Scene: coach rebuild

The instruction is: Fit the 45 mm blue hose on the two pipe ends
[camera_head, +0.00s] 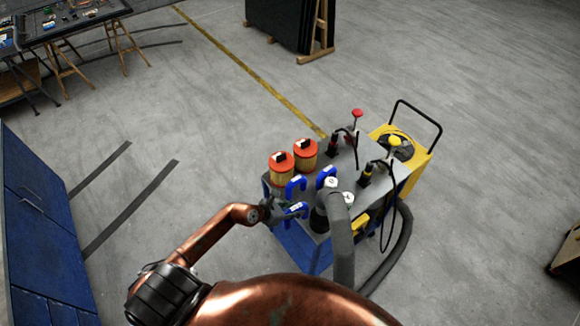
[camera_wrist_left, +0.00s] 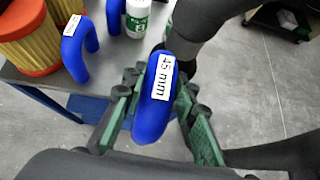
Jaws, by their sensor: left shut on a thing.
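The blue hose labelled "45 mm" (camera_wrist_left: 153,112) is a short bent piece. It fills the space between the green fingers of my left gripper (camera_wrist_left: 160,88), which is shut on it. In the head view my left gripper (camera_head: 280,212) holds this hose (camera_head: 296,210) at the left edge of the cart. Another labelled blue hose (camera_wrist_left: 73,55) stands like an arch on the cart in the wrist view; its label is too small to read. The head view shows two other blue hoses (camera_head: 296,185) (camera_head: 326,175) on the cart. I cannot make out the two pipe ends. My right gripper is not in view.
The grey cart (camera_head: 340,160) carries two orange-topped yellow canisters (camera_head: 305,153) (camera_head: 281,168) and a white bottle (camera_wrist_left: 137,18). A thick dark grey hose (camera_head: 341,240) rises close to the gripper's right. A yellow unit (camera_head: 412,165) stands behind. Floor left of the cart is clear.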

